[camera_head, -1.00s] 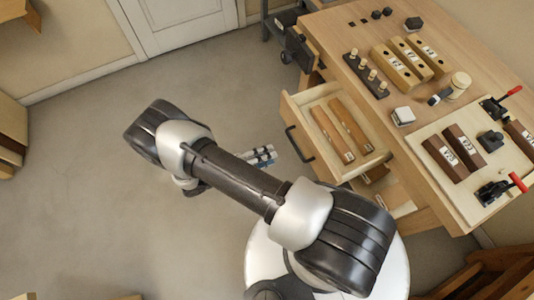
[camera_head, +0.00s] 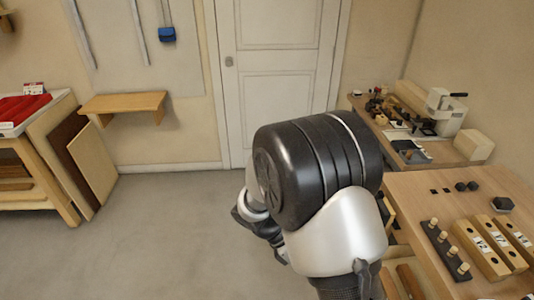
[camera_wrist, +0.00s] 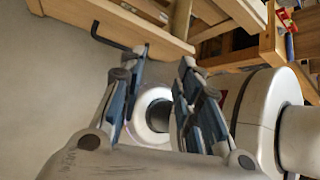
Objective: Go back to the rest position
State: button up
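My gripper (camera_wrist: 160,75) shows in the wrist view with its two blue-grey fingers spread apart and nothing between them. Beyond the fingers are the floor and a round white part of my own base. In the head view my arm rises in the middle of the picture, folded, and the gripper's fingers cannot be made out there.
The workbench (camera_head: 420,190) stands at the right with labelled wooden blocks (camera_head: 480,247) and a dark peg strip (camera_head: 445,248). A second bench (camera_head: 448,150) holds a white machine (camera_head: 445,110). A door (camera_head: 275,60) is behind my arm. Open floor (camera_head: 170,245) lies to the left.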

jog(key=s+r+m+t+y, duration=0.4)
jog(key=s+r+m, duration=0.2)
jog(key=r+m, duration=0.3)
jog(key=s+r+m+t+y, duration=0.3)
jog(key=s+r+m, duration=0.4)
jog(key=r+m, duration=0.3)
jog(key=shift+s+r+m+t+y, duration=0.2)
jog(key=shift+r+m+t+y, duration=0.15)
jog(key=shift+m+y, duration=0.6)
